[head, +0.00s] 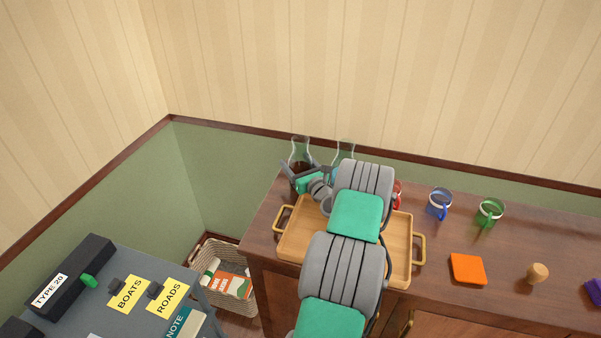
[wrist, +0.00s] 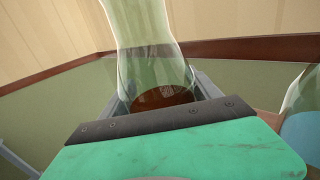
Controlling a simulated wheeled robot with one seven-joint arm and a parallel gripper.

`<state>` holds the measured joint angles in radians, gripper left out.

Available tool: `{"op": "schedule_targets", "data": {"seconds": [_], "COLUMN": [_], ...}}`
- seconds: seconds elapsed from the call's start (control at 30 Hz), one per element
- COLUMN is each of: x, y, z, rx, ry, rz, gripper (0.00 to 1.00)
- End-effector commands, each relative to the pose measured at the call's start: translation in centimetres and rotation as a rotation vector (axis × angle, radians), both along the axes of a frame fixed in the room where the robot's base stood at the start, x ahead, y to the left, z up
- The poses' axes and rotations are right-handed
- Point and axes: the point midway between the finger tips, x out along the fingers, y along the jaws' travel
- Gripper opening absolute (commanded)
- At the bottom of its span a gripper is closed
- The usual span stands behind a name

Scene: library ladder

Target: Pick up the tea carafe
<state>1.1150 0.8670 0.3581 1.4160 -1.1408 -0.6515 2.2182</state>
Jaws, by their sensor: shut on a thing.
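The tea carafe (head: 300,150) is clear glass with a narrow waist and dark brown tea low in it. It stands upright at the back left of the wooden cabinet top. My gripper (head: 299,172) is shut on it, with a finger on either side. In the wrist view the carafe (wrist: 148,45) rises between the fingers (wrist: 163,92), and the tea shows just past the palm. Its base is hidden, so I cannot tell whether it touches the cabinet top.
A second glass carafe (head: 344,150) with blue liquid stands close to the right, partly behind my arm. A wooden tray (head: 294,240) lies under my arm. Blue (head: 440,204) and green (head: 490,212) mugs, an orange square (head: 467,269) and a wooden knob (head: 537,273) are farther right.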

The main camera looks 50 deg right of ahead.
Motion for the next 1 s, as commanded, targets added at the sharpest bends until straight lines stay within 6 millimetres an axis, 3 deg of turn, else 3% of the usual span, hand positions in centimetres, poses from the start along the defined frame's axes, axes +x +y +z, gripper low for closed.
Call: {"op": "schedule_targets", "data": {"seconds": [0.77,1.0], "x": [-0.01,0.04], "y": [0.0,-0.08], "z": [-0.01,0.36], "rx": [0.0,-0.003], "ry": [0.0,-0.004], "rz": [0.0,0.0], "gripper": [0.0,0.0]}}
